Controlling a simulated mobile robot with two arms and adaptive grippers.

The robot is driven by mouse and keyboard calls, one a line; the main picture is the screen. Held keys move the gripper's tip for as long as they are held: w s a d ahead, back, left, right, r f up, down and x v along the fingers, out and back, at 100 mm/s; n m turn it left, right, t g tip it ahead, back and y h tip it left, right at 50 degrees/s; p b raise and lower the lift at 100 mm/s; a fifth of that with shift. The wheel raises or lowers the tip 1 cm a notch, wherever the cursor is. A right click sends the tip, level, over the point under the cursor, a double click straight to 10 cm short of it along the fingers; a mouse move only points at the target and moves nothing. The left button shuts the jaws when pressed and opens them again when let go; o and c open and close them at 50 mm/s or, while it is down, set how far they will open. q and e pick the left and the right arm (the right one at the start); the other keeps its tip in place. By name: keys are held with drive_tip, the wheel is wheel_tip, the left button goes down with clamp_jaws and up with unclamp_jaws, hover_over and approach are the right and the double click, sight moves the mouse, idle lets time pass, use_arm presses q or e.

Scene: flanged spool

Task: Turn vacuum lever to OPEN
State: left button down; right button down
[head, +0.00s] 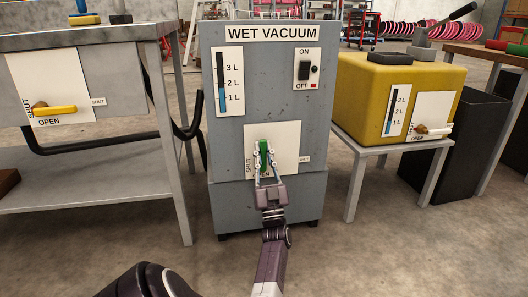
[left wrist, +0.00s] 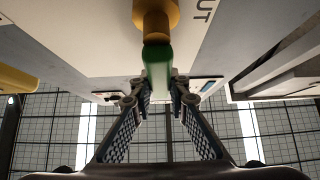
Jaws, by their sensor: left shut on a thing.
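The wet vacuum (head: 230,150) is a grey cabinet in the middle of the head view. Its lever has a green handle (head: 264,152) on a white plate (head: 288,140) low on the front. SHUT is written at the plate's left and right, and OPEN is below, partly hidden by my gripper. My left gripper (head: 265,162) is shut on the green handle, with a finger on each side. In the left wrist view the green handle (left wrist: 157,65) runs from a brass-coloured pivot (left wrist: 155,18) to between the fingertips (left wrist: 157,92). My right gripper is not in view.
A metal table (head: 95,42) with a yellow-handled valve (head: 53,110) stands at the left. A yellow tank (head: 385,85) with its own lever sits on a grey stand (head: 355,150) at the right. A black hose (head: 185,128) hangs between the left table and the vacuum. Floor in front is clear.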

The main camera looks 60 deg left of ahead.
use_arm(q)
drive_tip(key=shift+s+g, duration=0.1)
drive_tip(key=shift+g, duration=0.2)
drive_tip(key=c, duration=1.8)
unclamp_jaws()
drive_tip(key=shift+c, duration=0.2)
drive_tip(key=shift+r, duration=0.2)
wheel_tip(320, 180, up, 10)
drive_tip(key=shift+f, duration=0.25)
